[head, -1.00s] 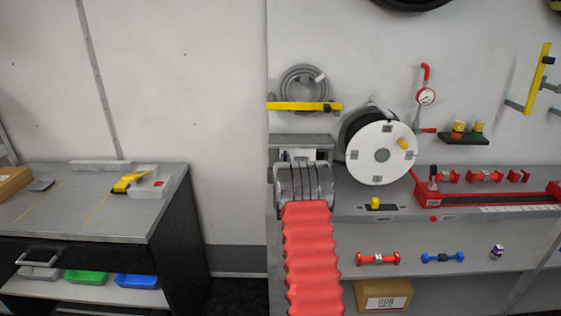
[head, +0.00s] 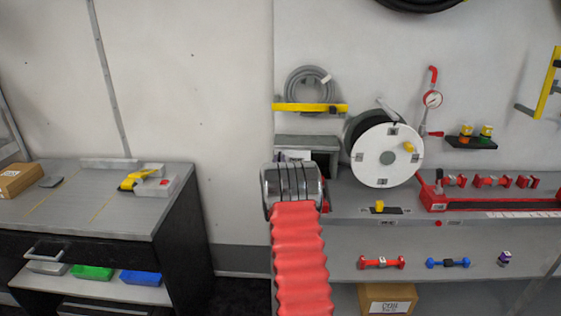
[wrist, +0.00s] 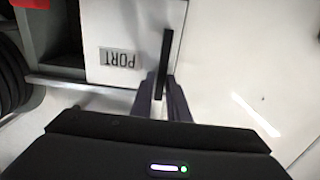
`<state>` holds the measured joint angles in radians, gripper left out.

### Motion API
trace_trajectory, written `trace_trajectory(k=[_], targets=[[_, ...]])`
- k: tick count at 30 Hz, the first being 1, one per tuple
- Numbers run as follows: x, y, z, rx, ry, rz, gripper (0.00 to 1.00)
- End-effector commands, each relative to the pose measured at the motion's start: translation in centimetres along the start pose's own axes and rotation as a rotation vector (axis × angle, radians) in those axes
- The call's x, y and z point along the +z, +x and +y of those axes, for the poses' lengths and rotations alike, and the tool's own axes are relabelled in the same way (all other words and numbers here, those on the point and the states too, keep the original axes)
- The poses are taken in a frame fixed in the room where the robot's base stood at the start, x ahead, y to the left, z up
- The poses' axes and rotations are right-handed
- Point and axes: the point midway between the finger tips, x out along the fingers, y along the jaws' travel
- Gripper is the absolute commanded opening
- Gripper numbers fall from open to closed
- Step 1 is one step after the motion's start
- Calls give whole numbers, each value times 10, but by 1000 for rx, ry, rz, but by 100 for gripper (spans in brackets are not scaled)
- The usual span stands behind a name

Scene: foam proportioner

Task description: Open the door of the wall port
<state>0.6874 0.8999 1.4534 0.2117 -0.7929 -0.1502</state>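Whether either finger touches the handle cannot be told.
A white hose reel (head: 372,172) stands just right of the port. A yellow bar (head: 300,107) and coiled hose (head: 309,80) are on the wall above. A grey shelf (head: 340,235) lies below. A workbench (head: 130,222) stands left, with bare wall between.

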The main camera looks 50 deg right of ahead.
Motion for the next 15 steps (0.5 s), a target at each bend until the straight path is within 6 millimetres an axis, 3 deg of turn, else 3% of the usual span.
trace_trajectory(k=[5, 15], targets=[[0, 1, 2, 2, 0, 1, 28], [-1, -1, 2, 3, 1, 0, 28]])
